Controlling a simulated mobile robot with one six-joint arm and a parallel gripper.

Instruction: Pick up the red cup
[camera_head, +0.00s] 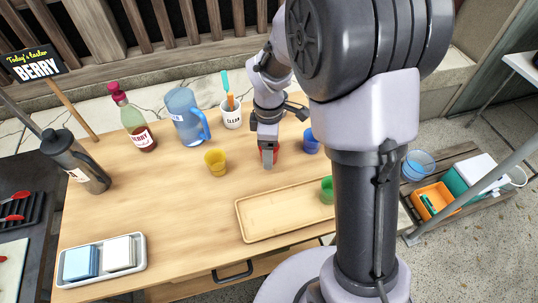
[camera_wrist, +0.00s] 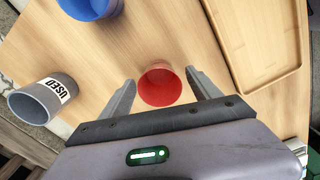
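The red cup (camera_wrist: 160,86) stands on the wooden table, seen from above in the wrist view. My gripper (camera_wrist: 160,76) is open, with one finger on each side of the cup and a small gap visible beside each. Whether a finger touches the cup is hard to tell. In the head view my gripper (camera_head: 268,153) points down at the table and hides most of the red cup (camera_head: 275,150).
A blue cup (camera_head: 311,143) stands close to the right and a yellow cup (camera_head: 215,163) to the left. A wooden tray (camera_head: 262,224) with a green cup (camera_head: 327,190) lies in front. A grey container marked USED (camera_wrist: 38,102) shows in the wrist view. A blue pitcher (camera_head: 184,117) stands behind.

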